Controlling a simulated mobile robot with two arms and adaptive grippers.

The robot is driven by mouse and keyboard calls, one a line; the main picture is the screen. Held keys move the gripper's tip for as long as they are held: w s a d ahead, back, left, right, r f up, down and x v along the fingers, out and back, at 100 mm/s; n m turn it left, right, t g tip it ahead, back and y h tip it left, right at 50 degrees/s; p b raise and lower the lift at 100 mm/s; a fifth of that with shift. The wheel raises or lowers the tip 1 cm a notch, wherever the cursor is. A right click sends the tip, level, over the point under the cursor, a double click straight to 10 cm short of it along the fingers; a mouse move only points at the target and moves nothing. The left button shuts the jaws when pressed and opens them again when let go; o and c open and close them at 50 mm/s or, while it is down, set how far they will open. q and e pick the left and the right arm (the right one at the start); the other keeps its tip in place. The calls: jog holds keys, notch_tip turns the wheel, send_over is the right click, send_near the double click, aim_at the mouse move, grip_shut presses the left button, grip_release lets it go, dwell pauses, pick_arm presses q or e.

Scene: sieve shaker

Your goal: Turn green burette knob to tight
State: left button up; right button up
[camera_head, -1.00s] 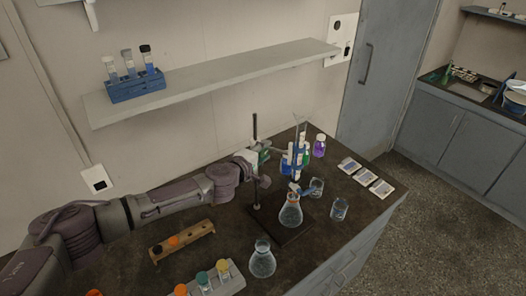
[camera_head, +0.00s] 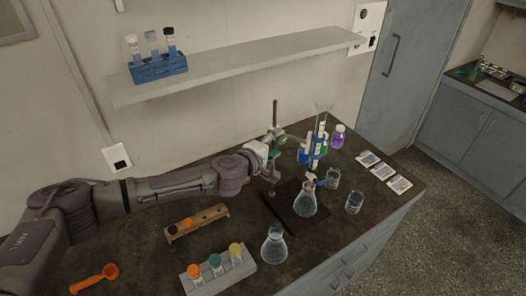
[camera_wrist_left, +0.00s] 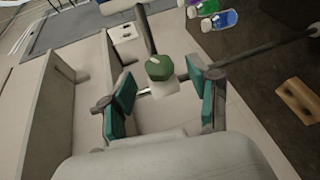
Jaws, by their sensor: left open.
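The green knob (camera_wrist_left: 159,67) shows in the left wrist view on a pale block at a grey rod. My left gripper (camera_wrist_left: 161,82) is open there, with one teal pad on each side of the knob and visible gaps beside it. In the head view my left gripper (camera_head: 269,155) is at the burette stand's rod (camera_head: 275,113), and the green knob (camera_head: 281,138) shows just beyond it. The exact knob-to-pad depth is hard to tell. My right gripper is not in view.
Another conical flask (camera_head: 274,246) and two beakers (camera_head: 332,179) (camera_head: 354,203) stand on the dark bench. A wooden rack (camera_head: 197,222) and a grey rack (camera_head: 219,275) are in front. A shelf (camera_head: 245,62) runs along the wall above. An orange spoon (camera_head: 95,279) lies front left.

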pick_arm(q)
jog(key=v, duration=0.8)
